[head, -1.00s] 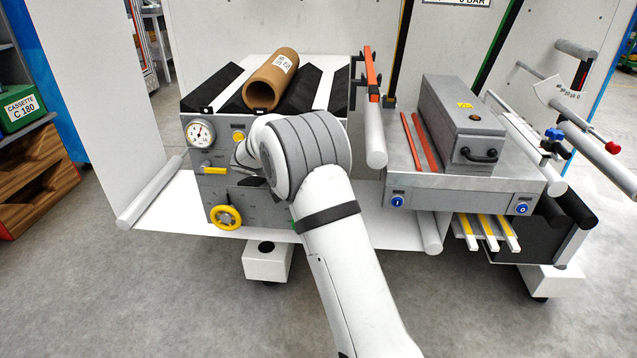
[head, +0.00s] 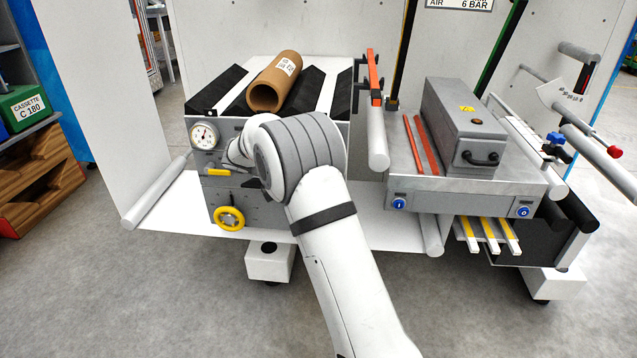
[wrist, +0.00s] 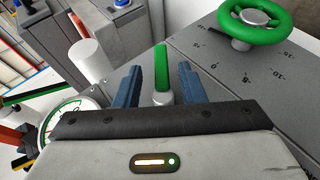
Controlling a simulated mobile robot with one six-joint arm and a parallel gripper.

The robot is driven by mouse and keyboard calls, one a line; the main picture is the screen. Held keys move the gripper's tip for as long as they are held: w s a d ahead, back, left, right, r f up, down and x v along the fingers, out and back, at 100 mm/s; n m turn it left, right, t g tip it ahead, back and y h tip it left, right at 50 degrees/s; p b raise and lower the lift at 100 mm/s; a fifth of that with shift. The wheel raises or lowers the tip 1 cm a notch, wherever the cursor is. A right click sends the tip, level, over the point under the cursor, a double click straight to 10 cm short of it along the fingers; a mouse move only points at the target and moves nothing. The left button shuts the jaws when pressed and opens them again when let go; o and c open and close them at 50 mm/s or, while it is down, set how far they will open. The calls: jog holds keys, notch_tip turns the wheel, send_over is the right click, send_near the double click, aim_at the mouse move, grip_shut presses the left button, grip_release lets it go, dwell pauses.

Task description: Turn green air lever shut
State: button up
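The green air lever (wrist: 161,66) shows in the wrist view as a green bar on a round pale hub, pointing up in the picture. My gripper (wrist: 159,76) is open, with one blue finger on each side of the lever. A gap shows between the lever and each finger, so I see no contact. In the head view my own arm hides the gripper, and the green lever does not show there.
A green handwheel (wrist: 255,18) with a marked scale sits at upper right in the wrist view. A dial gauge (wrist: 66,120) is at left, near a pale cylinder (wrist: 88,60). In the head view a cardboard core (head: 273,83) lies on the grey unit.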

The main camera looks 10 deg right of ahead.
jog(key=p+v, duration=0.1)
jog(key=v, duration=0.4)
jog(key=shift+a+f, duration=0.1)
jog(key=shift+a, duration=0.05)
